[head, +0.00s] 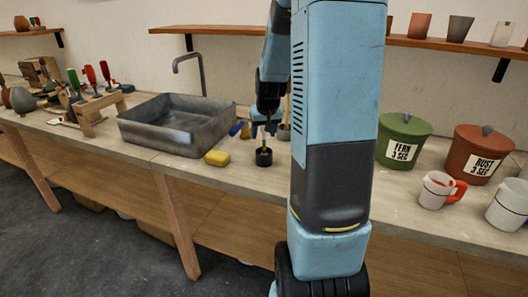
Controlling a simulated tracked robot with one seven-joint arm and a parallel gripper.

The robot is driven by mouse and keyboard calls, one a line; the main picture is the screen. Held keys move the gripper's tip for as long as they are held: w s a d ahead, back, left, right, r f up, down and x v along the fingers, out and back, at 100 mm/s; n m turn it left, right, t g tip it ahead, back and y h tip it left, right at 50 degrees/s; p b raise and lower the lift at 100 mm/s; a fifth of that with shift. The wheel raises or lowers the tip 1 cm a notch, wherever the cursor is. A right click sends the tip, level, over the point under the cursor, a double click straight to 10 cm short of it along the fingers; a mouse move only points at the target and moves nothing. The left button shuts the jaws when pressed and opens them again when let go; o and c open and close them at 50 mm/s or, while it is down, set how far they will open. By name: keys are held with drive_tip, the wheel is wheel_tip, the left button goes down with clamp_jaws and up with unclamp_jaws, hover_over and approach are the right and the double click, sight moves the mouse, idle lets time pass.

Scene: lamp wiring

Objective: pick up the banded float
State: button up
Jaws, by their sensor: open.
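A small upright piece with a red and green band, which looks like the banded float (264,145), stands in or on a short black round base (264,158) on the counter, to the right of the sink. It is very small here, so its exact shape is unclear. My gripper (264,130) points down just above it, with the fingers open. I cannot tell whether the fingertips reach around its top or stay above it.
A grey sink (175,135) lies to the left, with a yellow sponge (217,158) at its near right corner. My arm hides part of the counter. A green pot (403,145), a rust pot (478,160) and mugs stand to the right.

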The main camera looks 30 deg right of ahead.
drive_tip(key=shift+w+f, duration=0.1)
drive_tip(key=shift+f, duration=0.2)
clamp_jaws()
idle(0.4)
